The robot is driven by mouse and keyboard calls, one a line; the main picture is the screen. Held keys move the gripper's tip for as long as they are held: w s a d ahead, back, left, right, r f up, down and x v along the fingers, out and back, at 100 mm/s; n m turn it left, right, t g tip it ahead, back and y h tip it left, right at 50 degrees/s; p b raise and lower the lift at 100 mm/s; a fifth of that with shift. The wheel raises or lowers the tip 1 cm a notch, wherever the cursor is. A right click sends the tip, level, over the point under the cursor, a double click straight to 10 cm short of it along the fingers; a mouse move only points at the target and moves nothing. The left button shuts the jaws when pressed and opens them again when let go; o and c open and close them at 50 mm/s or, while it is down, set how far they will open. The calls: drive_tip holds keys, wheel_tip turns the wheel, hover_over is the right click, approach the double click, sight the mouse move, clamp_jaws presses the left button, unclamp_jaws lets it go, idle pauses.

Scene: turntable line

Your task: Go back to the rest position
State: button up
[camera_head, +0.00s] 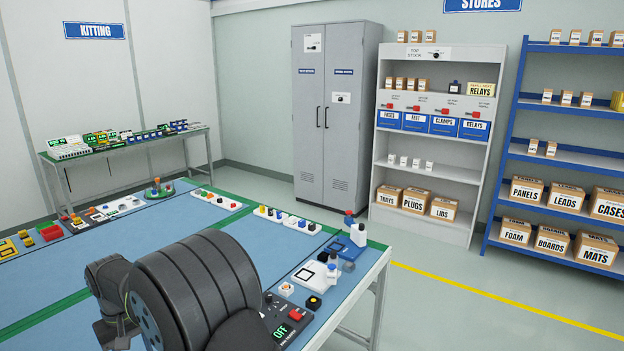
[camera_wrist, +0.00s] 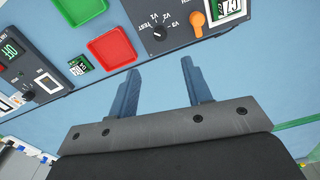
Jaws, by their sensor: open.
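My gripper (camera_wrist: 158,92) shows in the wrist view with its two blue-grey fingers apart and nothing between them. It is above a blue table surface, close to a dark control panel (camera_wrist: 150,60) along the panel's near side. In the head view my dark arm covers the front middle of the blue table (camera_head: 130,225), and my gripper cannot be made out there.
In the head view, a panel with an OFF display (camera_head: 281,331) and a blue device (camera_head: 347,246) stand near the table's right edge.

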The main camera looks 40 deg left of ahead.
wheel_tip(320, 180, down, 14)
drive_tip(key=shift+r, duration=0.15)
drive_tip(key=m, duration=0.4)
drive_tip(key=shift+m, duration=0.3)
drive_tip(key=m, duration=0.4)
drive_tip(key=shift+m, duration=0.3)
drive_tip(key=shift+r, duration=2.75)
